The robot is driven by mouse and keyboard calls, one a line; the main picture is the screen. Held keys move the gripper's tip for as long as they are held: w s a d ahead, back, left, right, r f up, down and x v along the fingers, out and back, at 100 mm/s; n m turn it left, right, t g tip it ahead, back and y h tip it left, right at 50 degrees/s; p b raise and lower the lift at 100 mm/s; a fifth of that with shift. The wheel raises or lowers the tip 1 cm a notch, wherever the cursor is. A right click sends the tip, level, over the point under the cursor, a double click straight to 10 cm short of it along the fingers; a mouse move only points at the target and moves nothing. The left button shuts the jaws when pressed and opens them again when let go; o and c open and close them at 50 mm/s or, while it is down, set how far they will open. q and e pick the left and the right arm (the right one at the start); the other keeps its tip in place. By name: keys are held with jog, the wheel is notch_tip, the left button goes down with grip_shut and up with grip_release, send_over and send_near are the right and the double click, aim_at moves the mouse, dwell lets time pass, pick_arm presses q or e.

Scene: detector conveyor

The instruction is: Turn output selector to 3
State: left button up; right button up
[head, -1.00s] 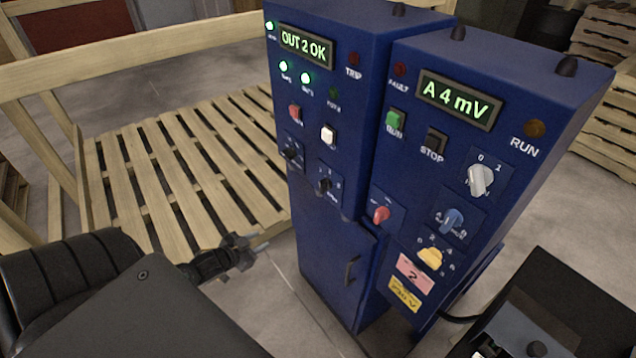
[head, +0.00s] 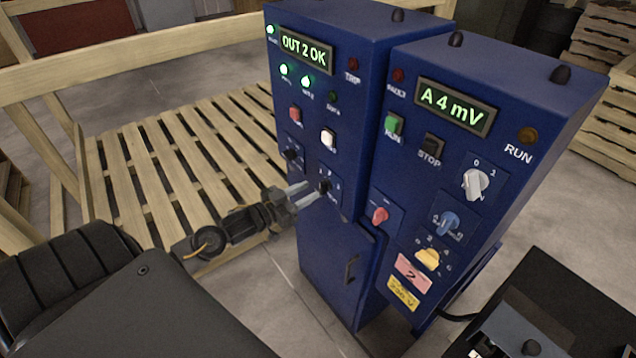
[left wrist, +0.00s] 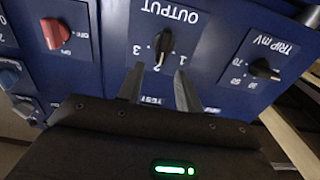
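The output selector (head: 325,186) is a small black knob on the front of the left blue cabinet. In the left wrist view, the selector (left wrist: 162,46) appears upside down under the OUTPUT label, with 3, 2 and 1 around it. Its pointer appears to be toward 2. The cabinet display (head: 306,49) reads OUT 2 OK. My left gripper (head: 309,192) is just in front of the selector. In the left wrist view, its two fingers (left wrist: 158,83) are apart with nothing between them, their tips near the knob. My right gripper is not in view.
The TRIP mV knob (left wrist: 263,70) is beside the selector, and a red knob (head: 380,215) is on the other side. The right cabinet (head: 520,95) carries more buttons and knobs. A wooden pallet (head: 170,170) with rails lies at the left.

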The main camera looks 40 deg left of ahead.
aim_at(320, 185)
pick_arm(q)
jog(key=shift+p+x, duration=0.45)
jog(key=shift+x, duration=1.85)
jog(key=c, duration=0.7)
